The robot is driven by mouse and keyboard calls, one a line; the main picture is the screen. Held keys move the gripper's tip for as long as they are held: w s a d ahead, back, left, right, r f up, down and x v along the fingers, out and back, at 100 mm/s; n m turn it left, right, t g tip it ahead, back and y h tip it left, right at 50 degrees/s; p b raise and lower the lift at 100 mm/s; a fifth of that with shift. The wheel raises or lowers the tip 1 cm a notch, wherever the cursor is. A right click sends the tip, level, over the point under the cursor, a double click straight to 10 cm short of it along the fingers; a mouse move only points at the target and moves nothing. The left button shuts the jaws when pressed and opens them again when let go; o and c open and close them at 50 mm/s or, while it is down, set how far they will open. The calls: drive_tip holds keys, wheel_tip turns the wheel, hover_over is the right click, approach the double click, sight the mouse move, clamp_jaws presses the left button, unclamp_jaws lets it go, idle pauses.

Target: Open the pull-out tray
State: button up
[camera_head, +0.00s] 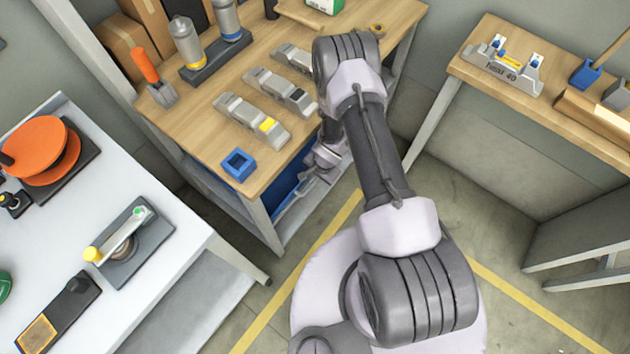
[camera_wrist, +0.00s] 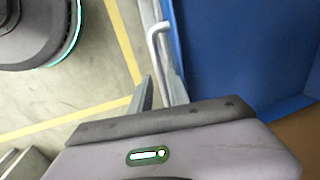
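The blue pull-out tray (camera_head: 287,203) sits under the front edge of the wooden workbench in the head view. Its blue inside (camera_wrist: 245,50) fills the right of the wrist view, so it stands at least partly open. A grey bar handle (camera_wrist: 154,45) runs along the tray's front. My gripper (camera_wrist: 161,80) is at this handle, with the bar between its two close-set fingers; it looks shut on it. In the head view my arm hides part of the tray and the fingers are hard to make out.
On the workbench (camera_head: 205,135) are several grey ingot-like blocks (camera_head: 251,118), a blue square holder (camera_head: 239,165) and an orange-handled tool (camera_head: 152,76). A white table (camera_head: 185,225) stands at left, another wooden bench (camera_head: 480,40) at right. The floor (camera_head: 325,222) before the tray is partly clear.

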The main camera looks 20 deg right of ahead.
drive_tip(key=shift+w+a+f, duration=0.1)
drive_tip(key=shift+w+f, duration=0.05)
drive_tip(key=shift+f, duration=0.75)
clamp_jaws()
idle(0.8)
